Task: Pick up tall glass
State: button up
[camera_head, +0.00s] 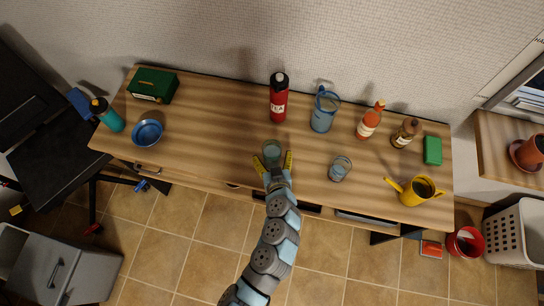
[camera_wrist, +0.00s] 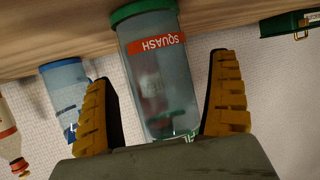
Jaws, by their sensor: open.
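A tall clear glass (camera_head: 272,150) stands near the front edge of the wooden table. My gripper (camera_head: 273,158) is open, with one yellow finger on each side of the glass. In the wrist view the gripper (camera_wrist: 160,85) shows a narrow gap between each finger and the glass, so it seems not to be gripping. A second, shorter-looking clear glass (camera_head: 340,168) stands to the right.
Behind the glass stand a red bottle (camera_head: 279,98) and a blue pitcher (camera_head: 324,112). Sauce bottles (camera_head: 368,122), a green block (camera_head: 432,150) and a yellow watering can (camera_head: 416,191) are to the right. A blue bowl (camera_head: 148,133) is left.

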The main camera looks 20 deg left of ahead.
jog(key=c, duration=1.3)
jog(key=shift+c, duration=0.3)
jog(key=shift+r, duration=0.1)
